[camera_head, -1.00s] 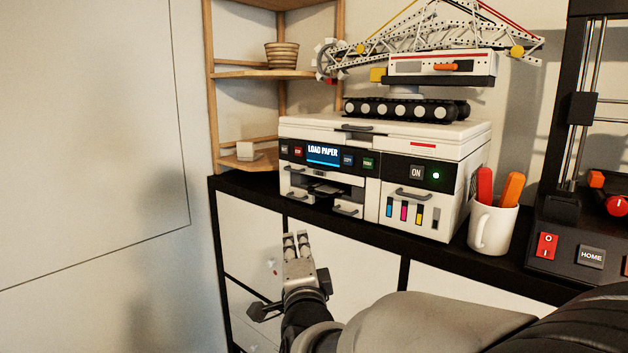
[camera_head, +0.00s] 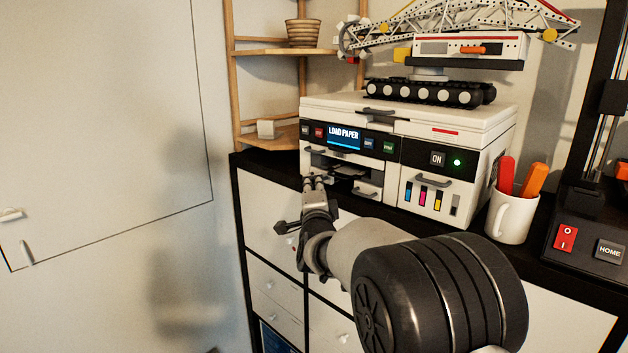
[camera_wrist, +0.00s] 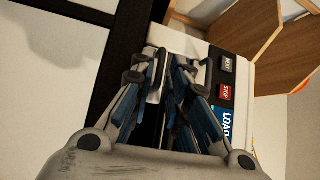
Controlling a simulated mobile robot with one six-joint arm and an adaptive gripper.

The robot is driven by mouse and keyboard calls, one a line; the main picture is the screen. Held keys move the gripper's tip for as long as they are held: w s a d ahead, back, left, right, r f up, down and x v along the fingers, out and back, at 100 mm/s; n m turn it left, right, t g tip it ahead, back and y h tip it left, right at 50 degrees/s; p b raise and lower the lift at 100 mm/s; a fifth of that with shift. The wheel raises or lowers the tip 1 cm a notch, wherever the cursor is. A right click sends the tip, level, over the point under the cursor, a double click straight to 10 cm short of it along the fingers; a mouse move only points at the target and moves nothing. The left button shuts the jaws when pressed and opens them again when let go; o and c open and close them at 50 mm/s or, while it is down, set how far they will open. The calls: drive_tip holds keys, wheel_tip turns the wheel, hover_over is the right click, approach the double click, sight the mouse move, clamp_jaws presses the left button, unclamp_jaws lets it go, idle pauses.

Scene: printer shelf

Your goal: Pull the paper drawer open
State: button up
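The white printer (camera_head: 410,128) stands on the black-framed cabinet, with a screen (camera_head: 344,138) reading "LOAD PAPER". Its left front has a grey upper handle (camera_head: 327,152), a dark slot below it, and a lower drawer front with a handle (camera_head: 367,192) at its right. My gripper (camera_head: 314,181) is at the lower left of this front and hides part of it. In the wrist view my gripper (camera_wrist: 170,72) has its fingers apart, with a pale edge of the printer front between them. I cannot tell whether they touch a handle. The drawer front looks closed.
A white mug (camera_head: 511,217) with red and orange handles stands right of the printer, beside a black machine (camera_head: 585,235). A toy crane (camera_head: 430,75) sits on the printer. A wooden corner shelf (camera_head: 285,50) is behind left. Free room lies in front of the cabinet.

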drive_tip(key=shift+w+r, duration=0.1)
drive_tip(key=shift+w, duration=0.6)
drive_tip(key=shift+c, duration=0.2)
clamp_jaws()
